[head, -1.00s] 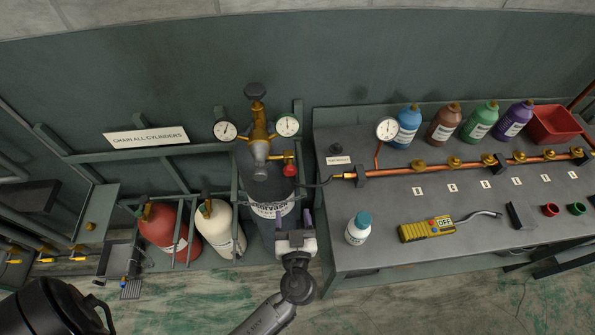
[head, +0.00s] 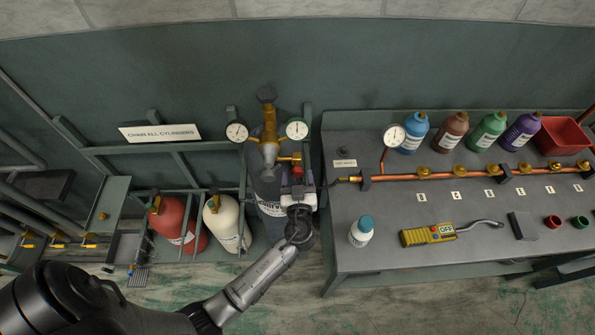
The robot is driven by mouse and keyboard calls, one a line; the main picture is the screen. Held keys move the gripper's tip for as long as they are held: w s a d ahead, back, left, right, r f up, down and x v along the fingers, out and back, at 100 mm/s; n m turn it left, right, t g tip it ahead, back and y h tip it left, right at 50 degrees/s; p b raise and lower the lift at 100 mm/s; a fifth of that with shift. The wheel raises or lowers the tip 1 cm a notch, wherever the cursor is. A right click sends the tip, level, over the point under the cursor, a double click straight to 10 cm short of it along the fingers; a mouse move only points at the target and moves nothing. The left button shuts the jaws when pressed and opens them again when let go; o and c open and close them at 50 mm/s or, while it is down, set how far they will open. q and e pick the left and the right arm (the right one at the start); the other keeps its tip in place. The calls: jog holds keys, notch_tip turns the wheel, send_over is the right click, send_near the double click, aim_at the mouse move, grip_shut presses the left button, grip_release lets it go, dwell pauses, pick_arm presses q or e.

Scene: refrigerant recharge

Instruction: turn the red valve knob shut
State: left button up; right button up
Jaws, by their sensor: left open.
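The red valve knob (head: 296,169) sits on the right side of the brass regulator (head: 269,148) atop the dark grey cylinder (head: 268,190). Only a small part of the knob shows, just beyond my left gripper's fingertips. My right gripper is out of view.
Two gauges (head: 237,132) (head: 297,129) flank the regulator. A red cylinder (head: 178,224) and a cream cylinder (head: 226,222) stand left in the rack.

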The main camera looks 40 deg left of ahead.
pick_arm(q)
jog(key=shift+x, duration=0.85)
jog(key=shift+c, duration=0.2)
jog(key=c, duration=0.9)
